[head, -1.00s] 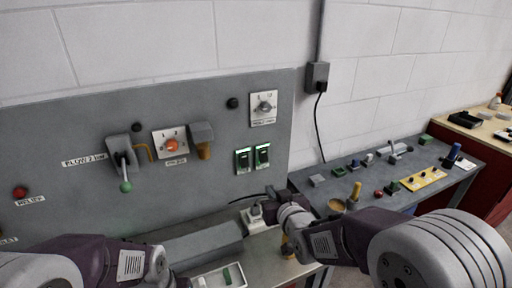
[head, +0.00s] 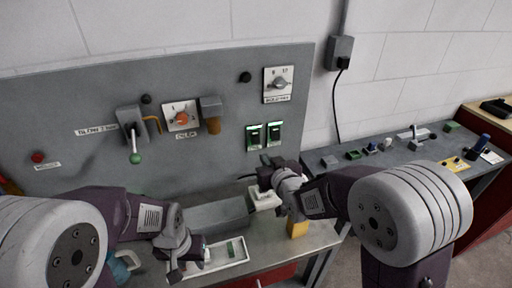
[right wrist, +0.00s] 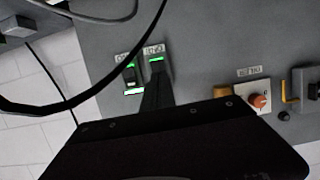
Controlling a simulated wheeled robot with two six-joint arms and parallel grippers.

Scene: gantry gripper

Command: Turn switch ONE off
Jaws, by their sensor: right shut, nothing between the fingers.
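Two green-and-black rocker switches sit side by side low on the grey panel: a left one (head: 254,137) and a right one (head: 275,133). The right wrist view shows them turned round, one at left (right wrist: 131,76) and one at right (right wrist: 156,62). Their labels are too blurred to tell which is ONE. My right gripper (head: 266,176) is shut and empty, below the switches in the head view. In the right wrist view its dark fingers (right wrist: 156,92) overlap the right-hand switch; contact cannot be told. My left gripper (head: 182,266) is low over the bench, its jaws unclear.
The panel also holds an orange knob (head: 182,119), a green-tipped lever (head: 135,157), a grey rotary switch (head: 278,84) and a red button (head: 38,157). A white tray (head: 224,262) lies on the bench. A second bench at right carries several small parts.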

